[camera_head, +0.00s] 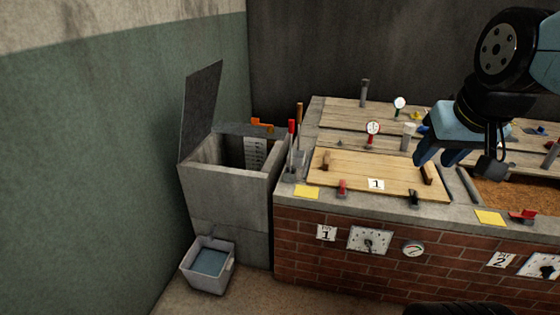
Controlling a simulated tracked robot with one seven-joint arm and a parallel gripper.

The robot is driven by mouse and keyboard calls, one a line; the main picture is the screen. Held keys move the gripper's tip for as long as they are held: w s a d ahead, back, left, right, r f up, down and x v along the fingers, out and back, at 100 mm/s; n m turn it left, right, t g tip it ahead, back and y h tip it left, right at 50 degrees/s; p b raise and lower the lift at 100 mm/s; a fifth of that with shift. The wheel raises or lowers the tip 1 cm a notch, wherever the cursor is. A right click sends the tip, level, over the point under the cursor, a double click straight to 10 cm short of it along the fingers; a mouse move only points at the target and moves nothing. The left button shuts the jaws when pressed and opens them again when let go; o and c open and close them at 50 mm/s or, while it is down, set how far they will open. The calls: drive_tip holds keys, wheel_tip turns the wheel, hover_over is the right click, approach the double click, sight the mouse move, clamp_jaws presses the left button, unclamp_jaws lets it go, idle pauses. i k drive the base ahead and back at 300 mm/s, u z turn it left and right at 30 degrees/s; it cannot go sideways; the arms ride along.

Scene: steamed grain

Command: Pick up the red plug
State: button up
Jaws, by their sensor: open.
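I cannot tell for sure which red item is the red plug. A small red piece (342,187) stands at the front edge of the wooden lid marked 1 (390,186). Another red piece (523,215) lies on the front ledge at the right, near the open vat of brown grain (515,196). A red-topped rod (291,128) stands upright at the left end of the brick counter. My gripper (438,158) is open and seems empty, above the right part of the lid, apart from all these red pieces.
A grey concrete box (226,190) with a raised lid stands left of the brick counter (325,250). A bucket of water (208,263) is on the floor before it. Upright gauges (373,130) and posts stand behind the numbered lid. Yellow cards (306,192) lie on the ledge.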

sight(292, 121)
drive_tip(key=u, duration=0.05)
drive_tip(key=k, duration=0.2)
drive_tip(key=z, duration=0.15)
drive_tip(key=i, duration=1.35)
